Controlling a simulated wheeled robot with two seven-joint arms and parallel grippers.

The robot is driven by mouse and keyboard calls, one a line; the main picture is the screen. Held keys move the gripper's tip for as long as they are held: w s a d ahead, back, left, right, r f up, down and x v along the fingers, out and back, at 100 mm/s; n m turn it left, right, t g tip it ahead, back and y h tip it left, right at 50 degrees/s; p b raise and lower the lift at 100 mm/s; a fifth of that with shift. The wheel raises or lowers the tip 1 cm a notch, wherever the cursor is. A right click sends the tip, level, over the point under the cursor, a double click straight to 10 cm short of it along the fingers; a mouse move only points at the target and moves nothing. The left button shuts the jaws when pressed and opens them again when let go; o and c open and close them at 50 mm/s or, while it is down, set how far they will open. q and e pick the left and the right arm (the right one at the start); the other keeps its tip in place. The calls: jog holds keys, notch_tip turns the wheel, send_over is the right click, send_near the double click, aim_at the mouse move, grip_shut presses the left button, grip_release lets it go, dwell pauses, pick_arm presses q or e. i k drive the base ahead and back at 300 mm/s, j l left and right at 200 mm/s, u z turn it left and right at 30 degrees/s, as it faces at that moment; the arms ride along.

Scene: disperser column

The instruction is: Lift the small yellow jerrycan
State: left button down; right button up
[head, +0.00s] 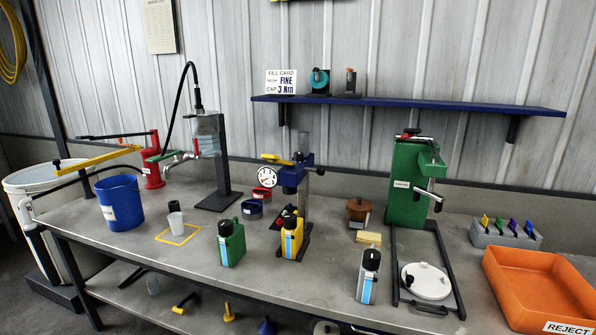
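The small yellow jerrycan (299,241) stands upright near the middle of the bench. It has a black cap and a blue and white stripe label on its front. It stands at the dark base of a blue press-like device (292,178) with a round gauge; whether it rests on that base or just in front of it I cannot tell. A green jerrycan (238,245) with a black top stands to its left. A grey jerrycan (367,285) with a black top and a blue label stands to its right, nearer the front edge. Neither of my grippers shows in the head view.
A blue bucket (119,205), a grey cup (176,226) and a yellow square outline (190,236) are on the left. A green machine (405,185), a white round lid (426,282) and an orange tray (538,258) are on the right. A blue shelf (420,103) hangs behind.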

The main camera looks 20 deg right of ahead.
aim_at(292, 240)
jog(key=i+j+z, duration=0.3)
jog(key=i+j, duration=0.15)
jog(key=i+j+z, duration=0.3)
jog(key=i+j, duration=0.3)
